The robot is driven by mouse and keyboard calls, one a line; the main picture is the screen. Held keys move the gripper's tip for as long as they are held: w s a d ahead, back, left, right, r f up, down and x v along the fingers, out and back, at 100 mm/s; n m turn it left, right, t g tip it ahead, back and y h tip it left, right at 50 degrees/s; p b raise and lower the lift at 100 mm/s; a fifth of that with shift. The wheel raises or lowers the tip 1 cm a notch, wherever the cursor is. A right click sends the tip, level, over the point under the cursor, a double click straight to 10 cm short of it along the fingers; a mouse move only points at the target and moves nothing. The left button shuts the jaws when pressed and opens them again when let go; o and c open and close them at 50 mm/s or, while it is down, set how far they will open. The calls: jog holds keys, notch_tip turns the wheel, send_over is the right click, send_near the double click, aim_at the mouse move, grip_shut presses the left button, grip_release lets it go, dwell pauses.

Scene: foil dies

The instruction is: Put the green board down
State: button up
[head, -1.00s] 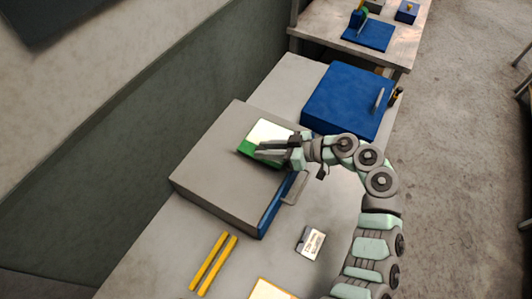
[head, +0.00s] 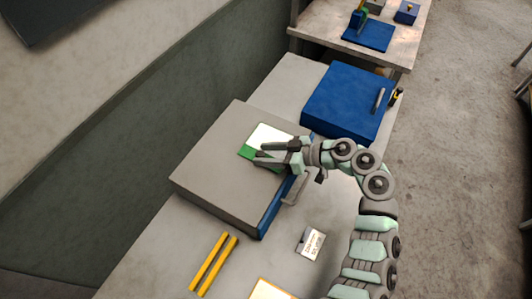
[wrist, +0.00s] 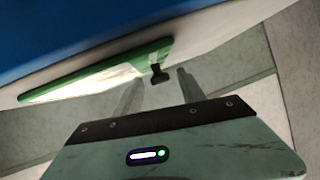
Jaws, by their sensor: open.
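The green board (head: 246,153), with a bright pale top face, lies on top of the grey box (head: 215,165) with a blue front. In the wrist view the green board (wrist: 95,72) shows a green edge and a small dark tab toward my fingers. My gripper (head: 258,154) is at the board's near right side, over the box top. Its two fingers are spread and also show in the wrist view (wrist: 158,85). The tab appears close to the fingertips; whether they touch is not clear. The fingers hide part of the board in the head view.
A blue box (head: 345,98) with a handle stands behind on the same table. Two yellow bars (head: 213,263) and a small labelled block (head: 311,243) lie in front. A handle (head: 294,187) sticks out from the grey box's blue front. A dark wall runs along the left.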

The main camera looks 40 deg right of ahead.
jog(key=v, duration=1.2)
jog(key=shift+r, duration=0.1)
